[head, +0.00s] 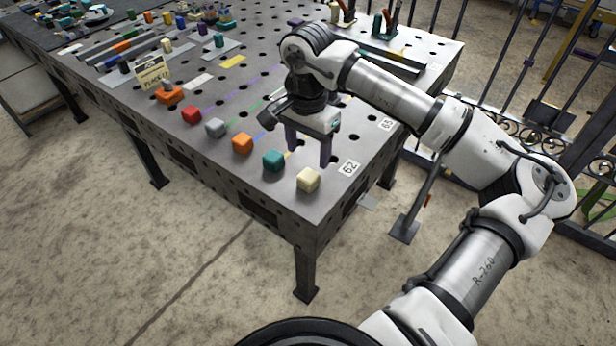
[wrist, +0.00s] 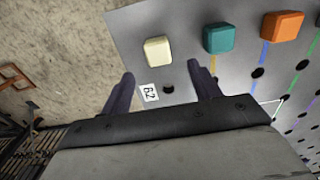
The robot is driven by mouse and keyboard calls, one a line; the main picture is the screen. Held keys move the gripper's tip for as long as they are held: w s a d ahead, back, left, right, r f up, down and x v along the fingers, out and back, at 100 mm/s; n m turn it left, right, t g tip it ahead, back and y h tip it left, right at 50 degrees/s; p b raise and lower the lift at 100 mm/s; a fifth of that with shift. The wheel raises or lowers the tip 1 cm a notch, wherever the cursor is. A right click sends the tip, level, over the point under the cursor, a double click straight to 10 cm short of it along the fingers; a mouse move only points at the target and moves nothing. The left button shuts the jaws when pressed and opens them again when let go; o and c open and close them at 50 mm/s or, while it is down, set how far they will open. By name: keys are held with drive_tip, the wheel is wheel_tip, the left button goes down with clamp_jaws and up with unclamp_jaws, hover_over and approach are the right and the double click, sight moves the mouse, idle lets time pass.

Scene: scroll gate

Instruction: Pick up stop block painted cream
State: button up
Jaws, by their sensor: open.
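The cream stop block (head: 308,180) sits on the grey table near its front corner, at the near end of a row of coloured blocks. In the wrist view the cream block (wrist: 158,51) lies beyond my fingertips and between their lines, apart from both. My gripper (head: 308,158) is open and empty above the table, behind the cream block in the head view. Its two purple fingers also show in the wrist view (wrist: 162,82).
A teal block (head: 273,160) is the closest neighbour, then an orange block (head: 242,143), a grey block (head: 215,128) and a red block (head: 191,115). A "62" label (head: 348,168) lies beside the cream block. The table edge (head: 315,235) is close by.

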sight(309, 175)
wheel_tip(309, 175, down, 3)
drive_tip(key=shift+r, duration=0.2)
drive_tip(key=shift+s+d+f+p, duration=0.1)
drive_tip(key=shift+f+p, duration=0.6)
drive_tip(key=shift+f, duration=0.6)
drive_tip(key=shift+s+f+p, duration=0.1)
drive_tip(key=shift+f+p, duration=0.6)
drive_tip(key=shift+f, duration=0.6)
drive_tip(key=c, duration=1.2)
drive_tip(key=shift+c, duration=0.2)
drive_tip(key=shift+w, duration=0.1)
